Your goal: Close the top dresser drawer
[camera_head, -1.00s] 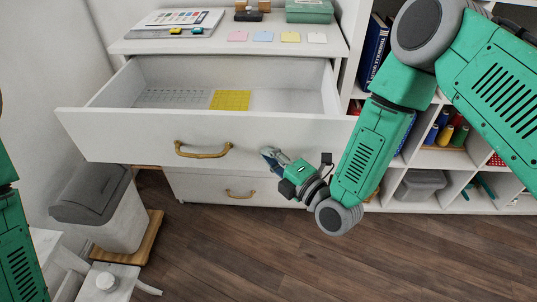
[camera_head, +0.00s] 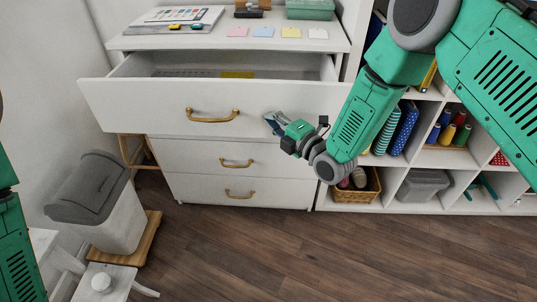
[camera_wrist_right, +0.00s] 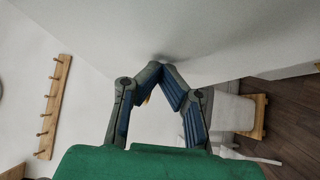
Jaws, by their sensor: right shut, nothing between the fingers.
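The white dresser's top drawer (camera_head: 160,112) is partly open in the head view. A brass handle (camera_head: 212,117) is on its front, and a yellow item (camera_head: 237,75) shows inside. My right gripper (camera_head: 269,117) is shut and empty, at the drawer front to the right of the handle. In the right wrist view its fingertips (camera_wrist_right: 160,66) meet at the white drawer front (camera_wrist_right: 215,45) and seem to touch it. Of my left arm, only part shows at the left edge of the head view; its gripper is outside the picture.
Two lower drawers (camera_head: 240,190) look shut. Papers and sticky notes lie on the dresser top (camera_head: 215,43). A shelf unit (camera_head: 400,206) with books and bins stands at the right. A grey-lidded bin (camera_head: 118,215) and a small white stool (camera_head: 112,283) stand at the left.

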